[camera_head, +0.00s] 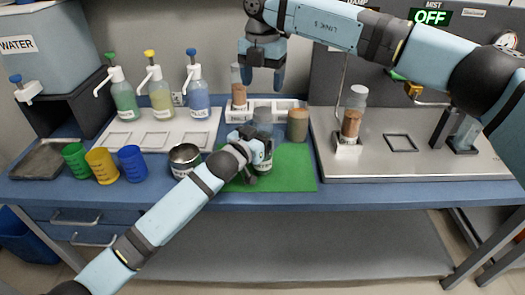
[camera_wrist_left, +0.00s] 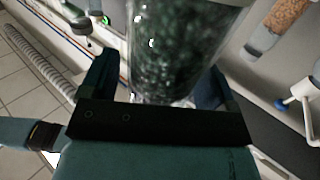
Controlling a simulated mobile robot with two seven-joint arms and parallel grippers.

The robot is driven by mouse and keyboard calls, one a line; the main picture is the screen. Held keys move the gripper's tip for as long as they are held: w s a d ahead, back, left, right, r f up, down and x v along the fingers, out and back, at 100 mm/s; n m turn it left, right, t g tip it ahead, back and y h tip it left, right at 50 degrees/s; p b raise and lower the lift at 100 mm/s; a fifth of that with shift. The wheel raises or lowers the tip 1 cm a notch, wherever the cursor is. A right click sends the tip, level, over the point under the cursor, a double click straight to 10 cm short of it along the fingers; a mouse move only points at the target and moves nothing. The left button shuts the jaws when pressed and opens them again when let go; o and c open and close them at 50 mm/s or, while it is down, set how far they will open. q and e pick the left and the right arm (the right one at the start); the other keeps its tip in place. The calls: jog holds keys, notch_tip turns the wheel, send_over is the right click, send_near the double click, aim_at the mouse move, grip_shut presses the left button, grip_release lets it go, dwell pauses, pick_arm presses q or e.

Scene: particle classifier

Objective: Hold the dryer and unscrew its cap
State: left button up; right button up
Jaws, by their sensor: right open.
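The dryer (camera_head: 263,116), a clear jar with a grey upper part, stands upright on the green mat (camera_head: 300,178). In the left wrist view its glass body (camera_wrist_left: 185,45) is full of dark green grains. My left gripper (camera_head: 262,147) is at its side, with the fingers on both sides of the jar and closed on it. They hide part of the jar and its label. My right gripper (camera_head: 262,78) is open and empty, pointing down above and behind the dryer. The cap's edge cannot be made out clearly.
A brown cylinder (camera_head: 297,125) stands close right of the dryer. A bottle with brown grains (camera_head: 239,92) stands in the white rack behind. A metal cup (camera_head: 185,158) is to the left. Another brown-filled bottle (camera_head: 351,122) stands right on the metal plate.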

aim_at(263, 111)
pick_arm(q)
grip_shut()
pick_arm(e)
jog(key=m, duration=1.3)
jog(key=shift+f, duration=0.6)
notch_tip(263, 111, down, 7)
jog(key=shift+r, duration=0.1)
jog(key=c, duration=1)
